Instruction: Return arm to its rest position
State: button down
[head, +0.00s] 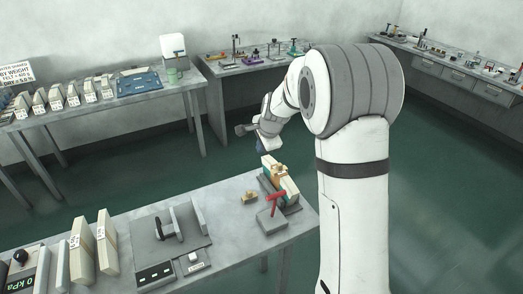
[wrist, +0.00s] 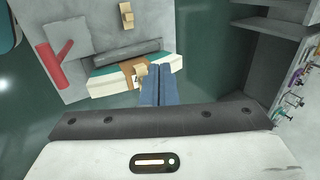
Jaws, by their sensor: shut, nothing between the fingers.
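My arm reaches out over the near bench in the head view, and my gripper (head: 261,147) hangs in the air behind the bench's far right end. In the wrist view the two blue fingers of my gripper (wrist: 158,70) lie together, shut with nothing between them. A cream block with a tan band (head: 279,176) stands in a grey holder at the bench corner. It also shows in the wrist view as a cream block (wrist: 108,86), just left of the fingertips in the picture. Contact is not visible.
A red-handled device (head: 273,203) and a small wooden piece (head: 249,197) are on the near bench (head: 228,197). A side bench (head: 218,98) and a left bench (head: 137,103) carry several items. Open green floor (head: 430,165) lies to the right.

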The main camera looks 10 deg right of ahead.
jog(key=s+d+r+n, duration=0.1)
jog(key=s+n, duration=0.3)
jog(key=s, duration=0.8)
jog(key=s+d+r+n+g+h+b, duration=0.1)
jog(key=s+r+n, duration=0.2)
jog(key=s, duration=0.9)
jog(key=s+d+r+n+b, duration=0.1)
jog(key=s+d+r+n, duration=0.1)
jog(key=s+n, duration=0.5)
jog(key=s+r, duration=0.1)
jog(key=s, duration=0.4)
jog(key=shift+g+h, duration=0.3)
jog(key=shift+g, duration=0.1)
